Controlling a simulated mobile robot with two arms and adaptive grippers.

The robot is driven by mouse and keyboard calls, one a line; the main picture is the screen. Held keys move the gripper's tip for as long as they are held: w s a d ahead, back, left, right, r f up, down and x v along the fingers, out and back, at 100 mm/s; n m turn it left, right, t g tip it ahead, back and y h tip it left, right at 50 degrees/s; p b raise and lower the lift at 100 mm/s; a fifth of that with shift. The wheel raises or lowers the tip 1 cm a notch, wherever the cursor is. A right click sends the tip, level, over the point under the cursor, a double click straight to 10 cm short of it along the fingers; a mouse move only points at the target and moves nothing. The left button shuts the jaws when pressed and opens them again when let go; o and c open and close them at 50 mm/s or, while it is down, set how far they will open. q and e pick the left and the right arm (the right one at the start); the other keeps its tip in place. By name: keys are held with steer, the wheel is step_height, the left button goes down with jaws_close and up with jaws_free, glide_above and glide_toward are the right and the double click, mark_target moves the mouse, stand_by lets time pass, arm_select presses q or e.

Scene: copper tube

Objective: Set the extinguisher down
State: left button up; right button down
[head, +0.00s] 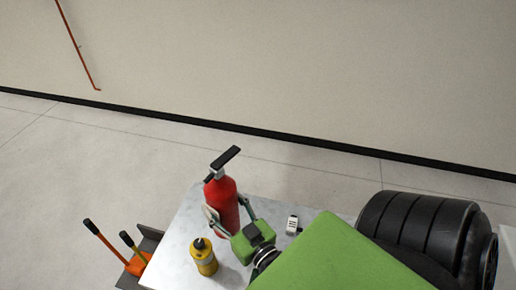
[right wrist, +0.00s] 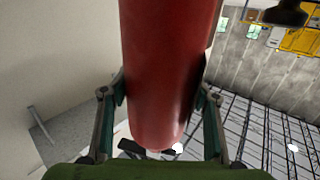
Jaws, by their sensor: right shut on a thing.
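The red fire extinguisher (head: 222,196) with a black handle on top is over the far left part of the metal table (head: 182,243). It looks close to upright. Its base is partly hidden by my gripper, so I cannot tell if it touches the table. My right gripper (head: 222,220), green with grey fingers, is shut around the extinguisher's body. In the right wrist view the red cylinder (right wrist: 168,70) sits between the two fingers (right wrist: 162,95). My left gripper is not in view.
A yellow bottle with a black cap (head: 205,262) stands on the table near the gripper. A small white device (head: 292,224) lies to the right. Long-handled tools (head: 105,247) are beside the table at left. A copper tube (head: 77,45) runs down the wall.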

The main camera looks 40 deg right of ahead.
steer(key=w+d+f+b, duration=0.2)
steer(key=w+f+b, duration=1)
steer(key=b, duration=0.5)
steer(key=shift+w+d, duration=0.35)
steer(key=shift+w, duration=0.45)
steer(key=shift+f, duration=0.15)
steer(key=c, duration=0.9)
jaws_free()
steer(key=shift+f, duration=0.35)
steer(key=shift+o, duration=0.5)
steer(key=shift+s+r, duration=0.1)
steer(key=shift+s, duration=0.05)
